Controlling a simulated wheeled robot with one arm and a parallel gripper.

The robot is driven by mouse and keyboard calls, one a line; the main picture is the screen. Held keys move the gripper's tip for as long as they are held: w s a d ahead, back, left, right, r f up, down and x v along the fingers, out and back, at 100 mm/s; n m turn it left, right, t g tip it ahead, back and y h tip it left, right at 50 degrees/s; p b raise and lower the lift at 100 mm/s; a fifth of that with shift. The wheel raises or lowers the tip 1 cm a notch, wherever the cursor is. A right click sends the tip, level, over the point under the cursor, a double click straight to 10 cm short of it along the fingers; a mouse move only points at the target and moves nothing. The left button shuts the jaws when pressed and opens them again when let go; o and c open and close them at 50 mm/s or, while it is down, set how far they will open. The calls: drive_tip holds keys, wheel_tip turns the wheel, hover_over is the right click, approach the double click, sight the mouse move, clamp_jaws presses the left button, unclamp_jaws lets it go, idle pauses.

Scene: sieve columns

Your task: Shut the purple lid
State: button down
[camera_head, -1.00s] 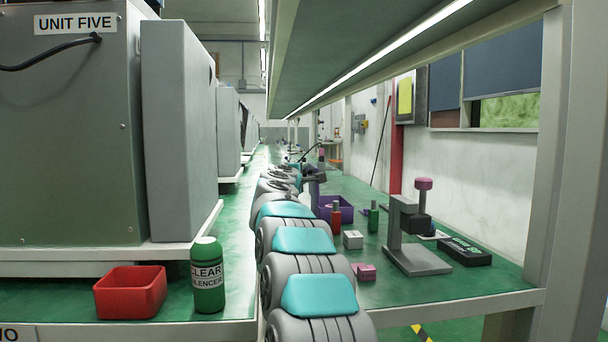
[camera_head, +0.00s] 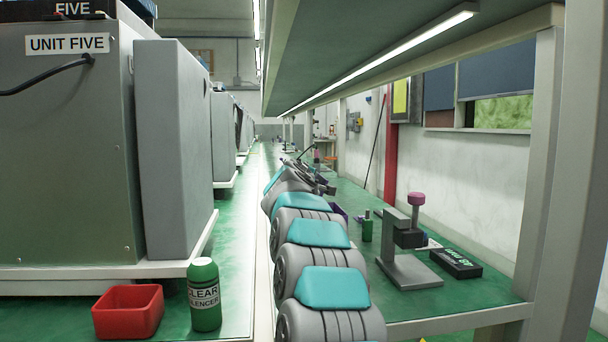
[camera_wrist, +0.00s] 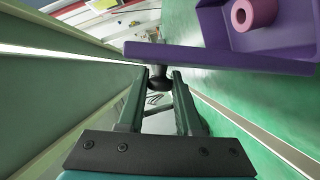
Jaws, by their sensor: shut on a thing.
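The purple lid (camera_wrist: 218,57) shows nearly edge-on in the wrist view as a flat slab across the upper middle and right. A dark round knob (camera_wrist: 159,79) stands out from its near face. My gripper (camera_wrist: 160,86) is shut on this knob, one finger on each side. The purple box (camera_wrist: 290,52) is at the upper right, its inside visible, with a pink roll (camera_wrist: 253,13) in it. The lid stands across the box's near side, so the box is open. In the head view my arm hides most of the box (camera_head: 339,212).
A grey stand with a pink knob (camera_head: 408,255), a green bottle (camera_head: 367,227) and a black case (camera_head: 456,263) are on the right bench. A red bin (camera_head: 128,312) and a green canister (camera_head: 205,296) sit at the left front. A shelf (camera_head: 400,60) overhangs the right bench.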

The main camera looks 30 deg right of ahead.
sight(325, 182)
drive_tip(key=shift+s+d+m+y+p, duration=0.25)
drive_tip(key=shift+d+m+y+p, duration=0.1)
drive_tip(key=shift+d+m+p, duration=0.2)
drive_tip(key=shift+s+d+m+y+p, duration=0.25)
drive_tip(key=shift+d+m+y+p, duration=0.1)
drive_tip(key=shift+d+m+p, duration=0.15)
drive_tip(key=d+f+m+y+p, duration=0.1)
drive_tip(key=s+d+f+m+y+p, duration=0.1)
drive_tip(key=m+p, duration=0.1)
drive_tip(key=d+f+m+p, duration=0.1)
drive_tip(key=shift+s+d+m+y+p, duration=0.2)
drive_tip(key=shift+s+m+y+p, duration=0.1)
drive_tip(key=shift+m+y+p, duration=0.1)
drive_tip(key=shift+s+d+f+m+y, duration=0.2)
drive_tip(key=shift+d+f+m+y, duration=0.1)
drive_tip(key=shift+f+m, duration=0.2)
drive_tip(key=shift+s+d+f, duration=0.1)
drive_tip(key=shift+d+f, duration=0.1)
drive_tip(key=shift+f, duration=0.4)
drive_tip(key=shift+s+d+f, duration=0.1)
drive_tip(key=shift+d+f, duration=0.05)
drive_tip(key=shift+f, duration=0.55)
